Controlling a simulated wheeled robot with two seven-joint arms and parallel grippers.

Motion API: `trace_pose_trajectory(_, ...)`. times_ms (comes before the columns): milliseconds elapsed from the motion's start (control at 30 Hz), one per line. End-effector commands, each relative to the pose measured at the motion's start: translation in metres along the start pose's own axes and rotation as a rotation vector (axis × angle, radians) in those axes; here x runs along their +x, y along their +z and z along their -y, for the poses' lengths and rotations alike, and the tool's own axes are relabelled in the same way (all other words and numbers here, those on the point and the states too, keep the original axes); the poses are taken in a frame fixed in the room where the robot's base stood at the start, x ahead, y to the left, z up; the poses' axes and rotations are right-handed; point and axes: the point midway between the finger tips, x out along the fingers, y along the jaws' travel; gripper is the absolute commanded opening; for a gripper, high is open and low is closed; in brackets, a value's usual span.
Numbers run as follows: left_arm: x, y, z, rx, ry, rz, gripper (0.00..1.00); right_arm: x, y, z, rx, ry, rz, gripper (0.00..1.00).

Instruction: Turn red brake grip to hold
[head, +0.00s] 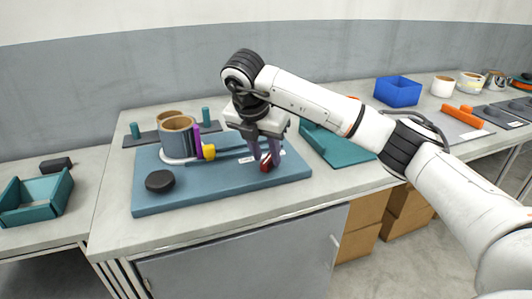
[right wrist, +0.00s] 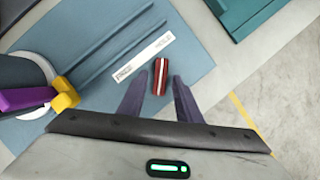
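The red brake grip (head: 265,166) is a short red bar at the right part of the blue board (head: 222,192). In the right wrist view the grip (right wrist: 161,74) points roughly up the picture, beside a white label strip (right wrist: 144,57) with small lettering; the word at its upper right end looks like HOLD. My right gripper (head: 266,158) points down over the grip. In the right wrist view its fingers (right wrist: 159,84) are apart, one on each side of the grip, with gaps showing. I cannot tell how far down they reach. My left gripper is out of view.
A teal tray (head: 343,153) lies to the right. Bare worktop runs along the board's front.

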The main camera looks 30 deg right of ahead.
Motion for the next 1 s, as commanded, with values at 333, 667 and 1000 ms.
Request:
trace_pose_trajectory(333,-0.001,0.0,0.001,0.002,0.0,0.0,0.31,-0.033,0.0,-0.001,-0.001,0.004,0.002,0.31)
trace_pose_trajectory(667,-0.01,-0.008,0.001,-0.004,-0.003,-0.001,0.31,-0.094,0.002,-0.001,-0.001,0.003,0.003,0.31)
trace_pose_trajectory(1000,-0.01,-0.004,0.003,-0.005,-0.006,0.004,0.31,-0.103,0.0,0.0,0.0,0.0,0.0,0.31)
